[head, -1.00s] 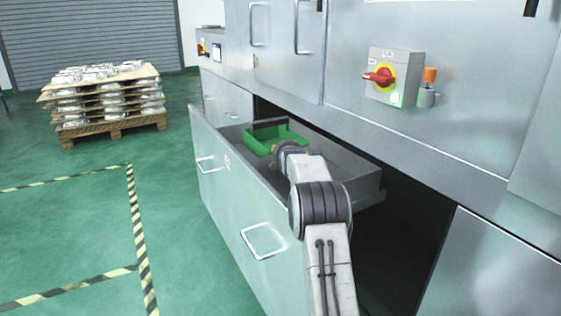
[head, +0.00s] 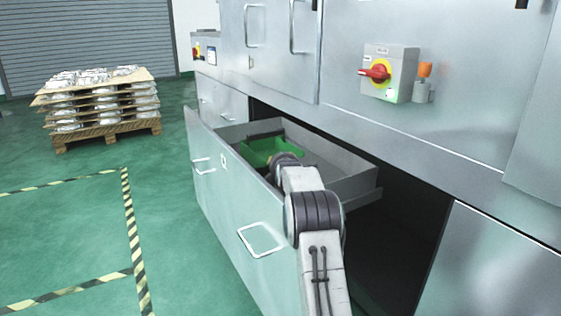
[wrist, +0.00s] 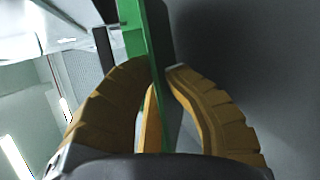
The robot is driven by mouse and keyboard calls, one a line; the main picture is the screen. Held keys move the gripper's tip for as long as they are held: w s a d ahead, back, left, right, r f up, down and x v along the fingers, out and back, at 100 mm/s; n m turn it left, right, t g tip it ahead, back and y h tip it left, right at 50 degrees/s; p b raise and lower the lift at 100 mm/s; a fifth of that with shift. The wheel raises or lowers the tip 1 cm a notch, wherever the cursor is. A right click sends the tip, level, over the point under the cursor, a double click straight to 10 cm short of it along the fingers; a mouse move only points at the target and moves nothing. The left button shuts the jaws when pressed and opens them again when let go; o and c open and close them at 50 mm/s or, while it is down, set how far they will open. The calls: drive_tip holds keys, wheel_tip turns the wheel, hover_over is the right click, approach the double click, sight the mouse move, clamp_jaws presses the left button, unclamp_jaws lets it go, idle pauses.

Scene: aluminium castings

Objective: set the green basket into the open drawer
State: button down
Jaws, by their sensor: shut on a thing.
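The green basket (head: 262,150) is inside the open drawer (head: 345,185), toward its far end. My arm reaches over the drawer front, and my gripper (head: 284,160) is at the basket's near side. In the wrist view, the yellow-brown fingers of my gripper (wrist: 158,78) are shut on the green wall of the basket (wrist: 134,28), one finger on each side. The basket's underside is hidden, so I cannot tell whether it touches the drawer floor.
The drawer front (head: 225,195) with its handles stands out from the grey cabinet (head: 430,130). A pallet of castings (head: 100,105) stands at the back left. The green floor between is clear.

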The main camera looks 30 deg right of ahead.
drive_tip(key=shift+f, duration=0.25)
drive_tip(key=c, duration=1.8)
unclamp_jaws()
drive_tip(key=shift+f, duration=0.15)
drive_tip(key=o, duration=0.4)
